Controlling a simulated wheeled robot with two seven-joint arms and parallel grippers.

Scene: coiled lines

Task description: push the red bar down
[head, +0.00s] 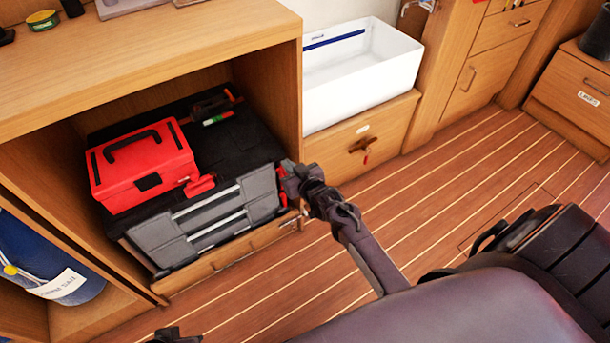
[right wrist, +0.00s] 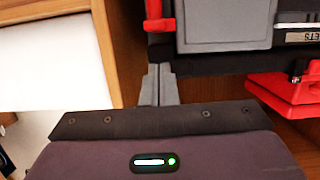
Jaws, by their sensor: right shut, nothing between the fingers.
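The grey toolbox (head: 205,222) lies in the open cabinet bay, with a red bar (head: 283,198) at its right end, partly hidden by my right gripper (head: 287,172). In the right wrist view the red bar (right wrist: 157,20) stands at the top, beside the grey panel. My right gripper (right wrist: 160,66) is shut and empty, its fingertips close below the bar's lower end in that view. I cannot tell whether they touch. A dark part at the bottom edge of the head view may be my left gripper (head: 175,336); its jaws cannot be made out.
A red case (head: 140,165) sits on the black top behind the grey panels. The cabinet's wooden side wall (head: 270,95) stands close to my right gripper. A white bin (head: 360,75) is on the drawer unit to the right. The plank floor (head: 440,190) is clear.

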